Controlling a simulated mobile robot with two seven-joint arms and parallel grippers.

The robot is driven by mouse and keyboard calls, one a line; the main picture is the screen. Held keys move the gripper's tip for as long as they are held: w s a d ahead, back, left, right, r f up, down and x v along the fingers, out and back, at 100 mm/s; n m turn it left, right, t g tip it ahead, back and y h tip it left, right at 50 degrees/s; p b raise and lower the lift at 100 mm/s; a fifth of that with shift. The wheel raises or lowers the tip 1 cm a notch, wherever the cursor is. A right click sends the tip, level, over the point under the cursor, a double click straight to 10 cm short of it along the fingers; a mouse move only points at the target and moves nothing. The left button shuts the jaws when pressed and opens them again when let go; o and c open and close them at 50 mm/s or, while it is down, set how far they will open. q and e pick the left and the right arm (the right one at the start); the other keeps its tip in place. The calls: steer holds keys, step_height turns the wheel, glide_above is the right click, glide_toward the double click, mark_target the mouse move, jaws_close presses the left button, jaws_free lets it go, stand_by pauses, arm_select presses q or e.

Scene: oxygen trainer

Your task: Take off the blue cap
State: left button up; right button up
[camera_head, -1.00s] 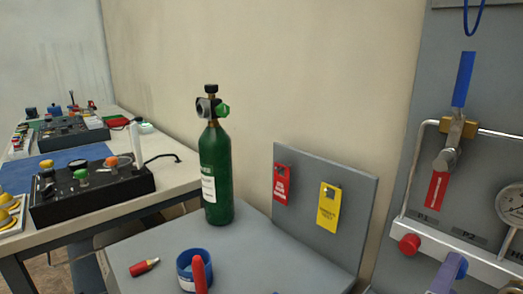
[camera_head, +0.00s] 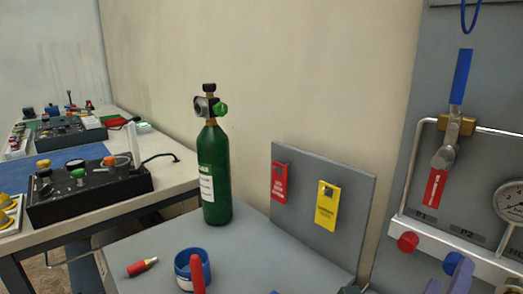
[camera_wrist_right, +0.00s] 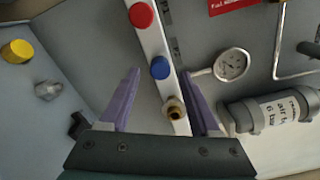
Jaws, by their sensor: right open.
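The blue cap (camera_wrist_right: 160,68) is a round knob on a white manifold bar, below a red cap (camera_wrist_right: 141,14) and above a bare brass fitting (camera_wrist_right: 174,108) in the right wrist view. In the head view the blue cap (camera_head: 453,262) is partly hidden by my right gripper (camera_head: 447,276) at the lower right. My right gripper (camera_wrist_right: 160,74) is open, with its purple fingers to either side of the blue cap in the wrist picture. I cannot tell whether they touch it. My left gripper is not in view.
A grey panel carries a blue-handled valve (camera_head: 460,80) with a red tag, and a pressure gauge (camera_wrist_right: 232,65).

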steer(key=m, duration=0.3)
steer(key=shift+m, duration=0.3)
steer(key=shift+f+m+b, duration=0.1)
steer(key=shift+m+b, duration=0.2)
steer(key=shift+m, duration=1.3)
steer(key=shift+m, duration=0.6)
